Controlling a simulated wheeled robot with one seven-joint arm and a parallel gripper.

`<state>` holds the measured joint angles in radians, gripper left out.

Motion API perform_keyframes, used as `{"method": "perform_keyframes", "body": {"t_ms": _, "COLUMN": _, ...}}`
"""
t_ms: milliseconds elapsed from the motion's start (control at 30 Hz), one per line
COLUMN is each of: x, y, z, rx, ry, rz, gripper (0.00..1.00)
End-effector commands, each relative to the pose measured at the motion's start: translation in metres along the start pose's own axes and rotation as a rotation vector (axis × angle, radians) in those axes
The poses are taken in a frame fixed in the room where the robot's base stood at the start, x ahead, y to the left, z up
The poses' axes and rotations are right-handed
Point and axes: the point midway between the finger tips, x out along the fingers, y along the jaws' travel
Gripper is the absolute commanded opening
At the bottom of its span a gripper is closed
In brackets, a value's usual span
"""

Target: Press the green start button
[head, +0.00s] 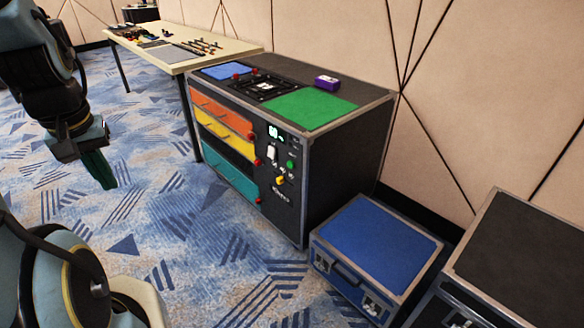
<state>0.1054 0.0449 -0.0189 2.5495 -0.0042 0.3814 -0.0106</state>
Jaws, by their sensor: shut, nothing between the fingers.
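The green button (291,165) is a small round button on the right part of the front face of a black cabinet (322,178). It sits right of a white switch and above a yellow part (280,180). My gripper (106,184) is at the left, over the carpet and well apart from the cabinet. Its dark green fingers point down and are shut, with nothing seen between them. The green button is in plain view and nothing covers it.
The cabinet front has an orange, a yellow and a teal drawer (230,178) with red knobs. A green mat (311,110) and a purple box (326,82) are on top. A blue case (372,246) stands right of the cabinet. A table (225,55) stands behind. Carpet in front is clear.

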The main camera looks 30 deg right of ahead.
Motion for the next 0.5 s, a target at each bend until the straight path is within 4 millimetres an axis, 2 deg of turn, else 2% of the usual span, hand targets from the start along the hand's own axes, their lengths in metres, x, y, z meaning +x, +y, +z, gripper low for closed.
{"method": "perform_keyframes", "body": {"t_ms": 167, "x": 0.064, "y": 0.033, "z": -0.045, "rx": 0.056, "ry": 0.119, "rz": 0.035, "gripper": 0.00}}
{"method": "perform_keyframes", "body": {"t_ms": 267, "x": 0.109, "y": 0.069, "z": -0.080, "rx": 0.092, "ry": 0.229, "rz": 0.088, "gripper": 0.00}}
{"method": "perform_keyframes", "body": {"t_ms": 400, "x": 0.169, "y": 0.132, "z": -0.120, "rx": 0.119, "ry": 0.384, "rz": 0.200, "gripper": 0.00}}
{"method": "perform_keyframes", "body": {"t_ms": 500, "x": 0.210, "y": 0.182, "z": -0.140, "rx": 0.113, "ry": 0.495, "rz": 0.303, "gripper": 0.00}}
